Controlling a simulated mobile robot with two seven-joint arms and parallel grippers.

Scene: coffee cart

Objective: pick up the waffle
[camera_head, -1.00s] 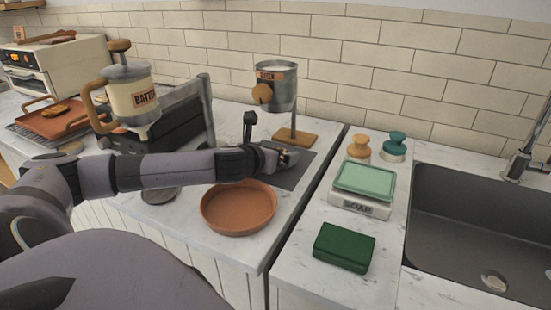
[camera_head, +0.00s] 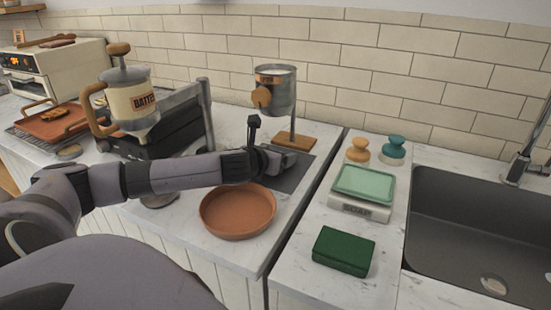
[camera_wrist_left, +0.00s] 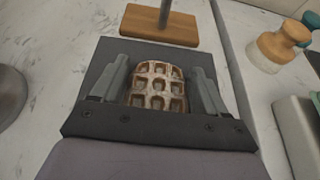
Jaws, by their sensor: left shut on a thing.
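The waffle (camera_wrist_left: 158,88) is brown with a grid of square pockets and a pale dusting, seen in the left wrist view. It sits between the two fingers of my left gripper (camera_wrist_left: 157,90), which is shut on it. A dark square mat (camera_wrist_left: 110,51) lies beneath or behind it; I cannot tell whether the waffle touches the mat. In the head view my left gripper (camera_head: 274,160) is over the mat (camera_head: 298,175), and the waffle is hidden there by the gripper. My right gripper is not in view.
A terracotta dish (camera_head: 238,211) lies in front of my left forearm. A metal dispenser (camera_head: 275,92) on a wooden base (camera_head: 293,142) stands behind the mat. The batter dispenser (camera_head: 130,98) is at left. A soap scale (camera_head: 362,192), green sponge (camera_head: 343,251) and sink (camera_head: 470,230) are at right.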

